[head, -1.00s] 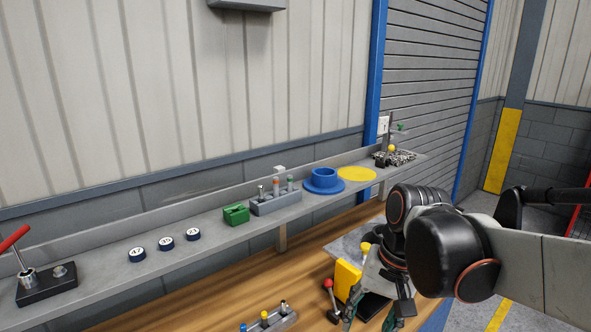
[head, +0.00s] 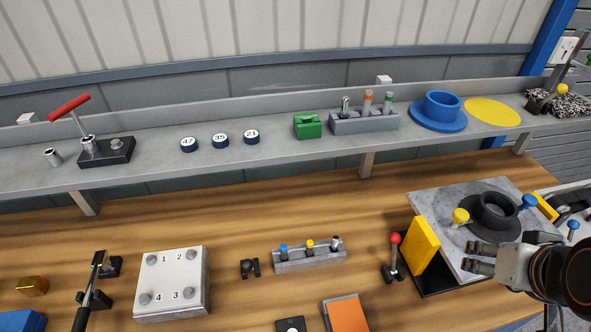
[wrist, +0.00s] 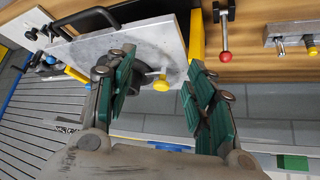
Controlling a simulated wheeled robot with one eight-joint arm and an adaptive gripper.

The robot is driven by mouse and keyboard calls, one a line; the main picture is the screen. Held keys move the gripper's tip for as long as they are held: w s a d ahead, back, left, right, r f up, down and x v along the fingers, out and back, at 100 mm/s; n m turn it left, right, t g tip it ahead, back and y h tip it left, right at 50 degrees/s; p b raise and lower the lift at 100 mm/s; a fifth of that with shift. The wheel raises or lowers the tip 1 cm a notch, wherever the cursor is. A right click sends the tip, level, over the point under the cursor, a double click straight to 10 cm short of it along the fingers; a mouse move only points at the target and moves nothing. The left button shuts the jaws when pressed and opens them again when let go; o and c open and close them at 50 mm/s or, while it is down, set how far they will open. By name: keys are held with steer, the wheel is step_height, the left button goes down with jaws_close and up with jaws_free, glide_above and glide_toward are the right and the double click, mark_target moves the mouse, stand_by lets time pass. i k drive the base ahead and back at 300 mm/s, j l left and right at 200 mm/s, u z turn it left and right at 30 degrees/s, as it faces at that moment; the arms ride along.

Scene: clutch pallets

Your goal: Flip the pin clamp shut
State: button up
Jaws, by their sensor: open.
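My gripper (head: 474,257) is open, at the front of the grey plate (head: 429,206) on the bench. In the wrist view, a yellow knob (wrist: 161,84) shows between its green-padded fingers (wrist: 160,70), with nothing gripped; whether they touch it is unclear. The yellow knob (head: 460,216) stands beside a black ring (head: 497,211) on the plate. A blue knob (head: 528,202) is on the ring's other side. Left of the plate, a red-ball lever (head: 395,239) stands nearly upright beside a yellow block (head: 423,245). I cannot tell for sure which part is the pin clamp.
A pin rack (head: 309,259), an orange-topped block (head: 347,314), a numbered block (head: 171,284) and a black-handled lever (head: 96,285) stand along the bench. The shelf (head: 285,158) behind holds a blue flanged part (head: 439,113) and a yellow disc (head: 492,112). Bare wood lies between.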

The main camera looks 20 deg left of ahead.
mark_target(246, 265)
steer(key=u, duration=1.85)
